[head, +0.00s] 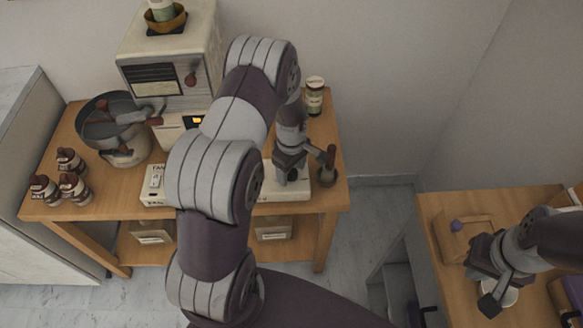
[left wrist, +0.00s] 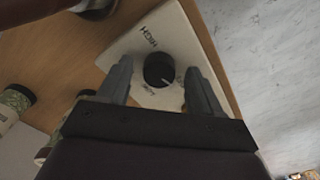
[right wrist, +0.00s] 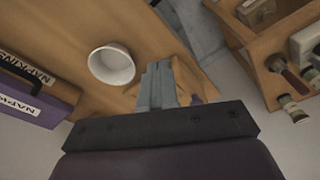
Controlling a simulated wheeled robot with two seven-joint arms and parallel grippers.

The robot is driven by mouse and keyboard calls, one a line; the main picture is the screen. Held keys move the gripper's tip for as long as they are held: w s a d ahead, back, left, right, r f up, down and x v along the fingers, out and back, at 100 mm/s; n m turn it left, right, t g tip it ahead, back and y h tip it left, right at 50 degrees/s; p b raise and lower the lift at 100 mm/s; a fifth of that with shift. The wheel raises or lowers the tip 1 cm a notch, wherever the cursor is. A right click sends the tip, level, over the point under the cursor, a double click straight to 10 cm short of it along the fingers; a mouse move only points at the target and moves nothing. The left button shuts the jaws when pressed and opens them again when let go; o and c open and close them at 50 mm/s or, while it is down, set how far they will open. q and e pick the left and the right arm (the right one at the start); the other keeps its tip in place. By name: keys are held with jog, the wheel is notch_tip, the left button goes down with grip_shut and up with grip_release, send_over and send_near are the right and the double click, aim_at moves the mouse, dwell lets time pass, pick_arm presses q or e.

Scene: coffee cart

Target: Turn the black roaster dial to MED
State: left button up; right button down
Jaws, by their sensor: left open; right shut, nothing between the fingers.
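The black dial (left wrist: 158,70) sits on a cream panel (left wrist: 180,32) in the left wrist view. HIGH is printed at the panel's upper left and a smaller label, apparently LOW, below the dial. I cannot make out a MED label. The dial's white pointer mark faces the lower right of that view. My left gripper (left wrist: 160,64) is open, one finger on each side of the dial; I cannot tell whether they touch it. In the head view the left gripper (head: 289,172) is over the cream panel (head: 285,194) and hides the dial. My right gripper (head: 489,288) is shut and empty, beside a white cup (right wrist: 111,65).
A cream machine (head: 170,70) stands behind, with a grey pan (head: 100,118) at left. A FAN box (head: 156,190) lies left of the panel. A brown-handled tool (head: 328,165) stands close right of the left gripper. Brown bottles (head: 72,186) stand at far left.

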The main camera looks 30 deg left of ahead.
pick_arm(q)
jog(key=c, duration=1.1)
jog(key=shift+o, duration=0.2)
jog(key=shift+w, duration=0.1)
